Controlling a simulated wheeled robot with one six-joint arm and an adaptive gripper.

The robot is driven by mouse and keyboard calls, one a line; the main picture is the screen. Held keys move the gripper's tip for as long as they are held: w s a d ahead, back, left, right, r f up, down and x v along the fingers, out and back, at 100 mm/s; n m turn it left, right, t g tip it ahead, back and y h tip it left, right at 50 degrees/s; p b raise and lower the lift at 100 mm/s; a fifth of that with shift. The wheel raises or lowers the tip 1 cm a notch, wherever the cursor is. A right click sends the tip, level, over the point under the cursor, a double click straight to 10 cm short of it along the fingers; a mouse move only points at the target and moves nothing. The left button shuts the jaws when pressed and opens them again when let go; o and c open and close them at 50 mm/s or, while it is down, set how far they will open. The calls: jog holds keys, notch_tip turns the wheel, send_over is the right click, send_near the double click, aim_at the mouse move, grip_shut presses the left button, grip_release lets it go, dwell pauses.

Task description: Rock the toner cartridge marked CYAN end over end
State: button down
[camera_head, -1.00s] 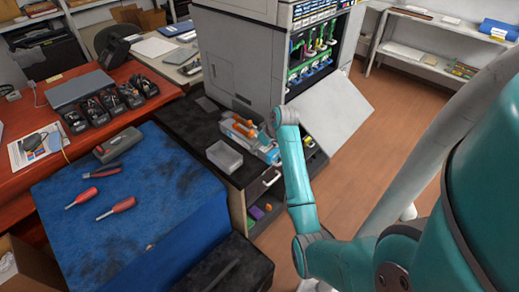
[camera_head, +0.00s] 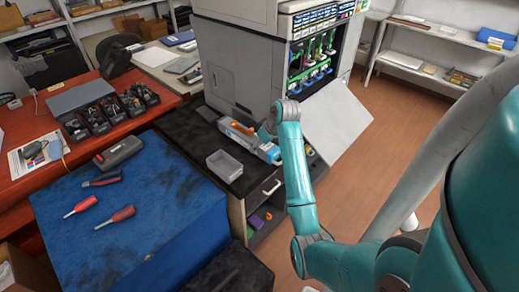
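A long pale cartridge (camera_head: 236,129) with an orange part and a light blue end lies on the black worktop (camera_head: 190,128) in front of the printer. Its marking is too small to read, so I cannot tell whether it is the one marked CYAN. My gripper (camera_head: 265,133) is at the cartridge's middle, at the end of my teal arm. My wrist hides part of the cartridge. The fingers are too small and covered to show whether they are open, shut or holding it.
A grey open tray (camera_head: 225,165) sits just left of the cartridge. The large printer (camera_head: 235,60) stands behind, its front panel (camera_head: 335,125) folded down. A blue mat (camera_head: 140,215) with red-handled tools lies at left. An open drawer or shelf (camera_head: 262,215) is below the worktop.

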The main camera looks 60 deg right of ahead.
jog(key=shift+r, duration=2.5)
jog(key=shift+s+f+t, duration=0.1)
jog(key=shift+t, duration=0.7)
jog(key=t+h, duration=0.1)
jog(key=t, duration=0.1)
jog(key=shift+t, duration=0.4)
